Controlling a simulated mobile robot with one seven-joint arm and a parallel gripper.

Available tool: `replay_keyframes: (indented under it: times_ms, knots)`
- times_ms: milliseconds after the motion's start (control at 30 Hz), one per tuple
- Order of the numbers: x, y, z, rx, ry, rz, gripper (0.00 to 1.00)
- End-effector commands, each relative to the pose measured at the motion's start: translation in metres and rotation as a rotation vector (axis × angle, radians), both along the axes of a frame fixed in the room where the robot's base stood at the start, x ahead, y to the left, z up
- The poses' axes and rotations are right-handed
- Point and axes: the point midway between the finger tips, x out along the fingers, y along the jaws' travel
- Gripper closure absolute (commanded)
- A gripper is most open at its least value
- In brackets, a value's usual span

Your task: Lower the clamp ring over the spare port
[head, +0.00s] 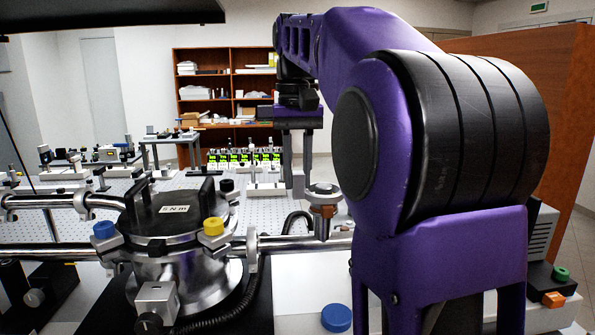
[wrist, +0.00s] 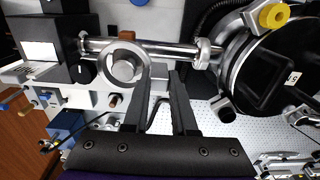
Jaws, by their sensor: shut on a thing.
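The clamp ring (head: 322,188) is a silvery metal ring at my gripper's fingertips, right of the fingers in the head view. In the wrist view, my gripper's dark fingers (wrist: 164,76) reach to the edge of the ring (wrist: 104,57). The spare port (head: 322,228) is a short upright metal stub on the horizontal tube, below the ring. From the wrist, the round port top (wrist: 123,66) shows inside the ring's opening. I cannot tell how far down the ring sits.
A metal chamber (head: 178,225) with a black lid, yellow knob (head: 213,226) and blue knob (head: 104,230) stands left of the port. The tube (head: 285,243) runs between them. A black hose (head: 296,218) curves close by. A blue cap (head: 336,318) lies in front.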

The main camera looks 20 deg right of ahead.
Motion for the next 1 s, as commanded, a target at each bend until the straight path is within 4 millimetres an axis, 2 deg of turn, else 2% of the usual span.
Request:
replay_keyframes:
  times_ms: [900,933,1000]
  knots:
    - [0.000,0.000,-0.028,-0.001,-0.001,0.000,1.00]
    - [0.000,0.000,-0.027,-0.001,-0.001,0.000,0.70]
    - [0.000,0.000,-0.027,-0.001,-0.001,0.000,0.57]
